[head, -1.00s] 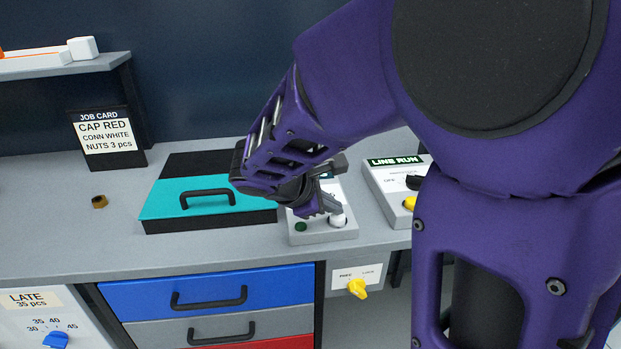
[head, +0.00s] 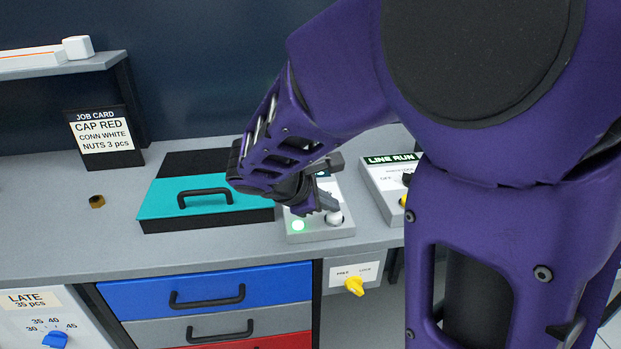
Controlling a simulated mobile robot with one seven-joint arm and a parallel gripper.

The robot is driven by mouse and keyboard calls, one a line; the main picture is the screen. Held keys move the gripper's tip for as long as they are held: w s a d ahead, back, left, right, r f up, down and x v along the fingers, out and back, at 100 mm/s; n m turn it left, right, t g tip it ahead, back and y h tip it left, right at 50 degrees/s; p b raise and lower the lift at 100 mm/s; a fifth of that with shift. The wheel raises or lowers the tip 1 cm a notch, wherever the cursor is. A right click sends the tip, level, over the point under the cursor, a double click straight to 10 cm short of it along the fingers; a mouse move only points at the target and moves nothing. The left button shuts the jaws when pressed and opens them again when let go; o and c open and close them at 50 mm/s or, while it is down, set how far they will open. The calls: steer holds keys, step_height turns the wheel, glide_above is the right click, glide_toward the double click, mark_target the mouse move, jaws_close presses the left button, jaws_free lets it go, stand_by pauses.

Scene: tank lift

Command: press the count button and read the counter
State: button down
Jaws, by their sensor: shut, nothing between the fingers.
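The counter box (head: 322,234) is a light grey box on the bench, right of the teal-lidded box. My gripper and wrist cover most of the box's upper face. Only a small dark piece of a display (head: 323,174) shows behind them, and no number can be read.
The teal-lidded box (head: 160,205) stands close left of the counter box. The LINE RUN panel (head: 378,180) is close on the right, partly behind my arm. A brass nut (head: 97,201) and a job card (head: 103,131) stand further left. The bench's front left is clear.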

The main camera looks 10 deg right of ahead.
mark_target(329, 216)
steer(key=shift+r, duration=0.55)
step_height(329, 216, up, 5)
steer(key=p, duration=0.4)
steer(key=shift+p, duration=0.3)
